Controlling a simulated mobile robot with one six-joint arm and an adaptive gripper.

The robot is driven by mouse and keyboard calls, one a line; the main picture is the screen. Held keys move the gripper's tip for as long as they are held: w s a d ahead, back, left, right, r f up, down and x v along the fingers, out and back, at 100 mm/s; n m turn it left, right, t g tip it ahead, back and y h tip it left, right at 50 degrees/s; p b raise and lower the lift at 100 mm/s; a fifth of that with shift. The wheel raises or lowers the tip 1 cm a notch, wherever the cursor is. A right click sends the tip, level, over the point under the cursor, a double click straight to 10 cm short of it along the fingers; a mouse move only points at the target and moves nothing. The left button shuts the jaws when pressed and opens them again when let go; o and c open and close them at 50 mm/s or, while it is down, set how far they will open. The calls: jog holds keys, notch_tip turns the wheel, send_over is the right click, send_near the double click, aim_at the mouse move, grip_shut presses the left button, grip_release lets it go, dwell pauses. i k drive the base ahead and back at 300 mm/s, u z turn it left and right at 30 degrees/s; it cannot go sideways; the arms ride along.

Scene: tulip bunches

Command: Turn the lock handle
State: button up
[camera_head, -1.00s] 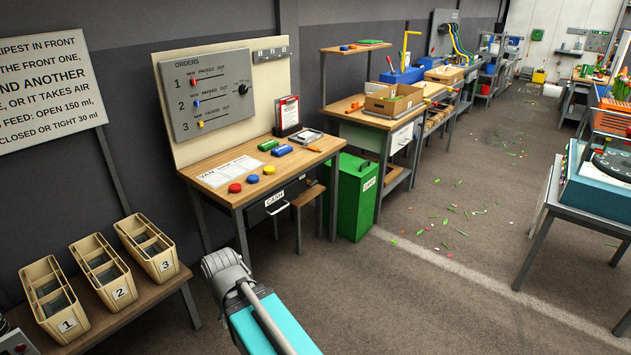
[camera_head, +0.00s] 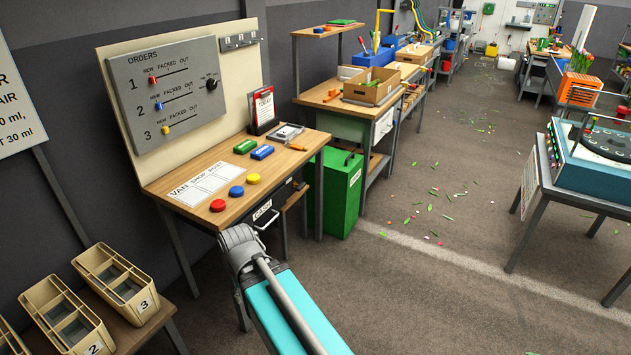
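No part is plainly marked as a lock handle. A black knob (camera_head: 211,85) sits at the right of the grey ORDERS panel (camera_head: 133,72), above the wooden desk. Its exact setting is too small to tell. A green cabinet (camera_head: 333,195) with a small dark handle on top stands on the floor right of the desk, and a drawer labelled CASH (camera_head: 263,211) is under the desk top. My gripper is not visible, and nothing is seen touching the knob, drawer or cabinet.
The wooden desk (camera_head: 208,205) carries red, blue and yellow buttons. Numbered beige bins (camera_head: 120,283) stand on a low bench (camera_head: 160,318) at lower left. A teal machine (camera_head: 590,165) stands on a table at right. The carpeted floor between is mostly open, with scattered green scraps.

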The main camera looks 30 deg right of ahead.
aim_at(300, 187)
jog(key=z, duration=0.4)
jog(key=i, duration=1)
jog(key=z, duration=0.5)
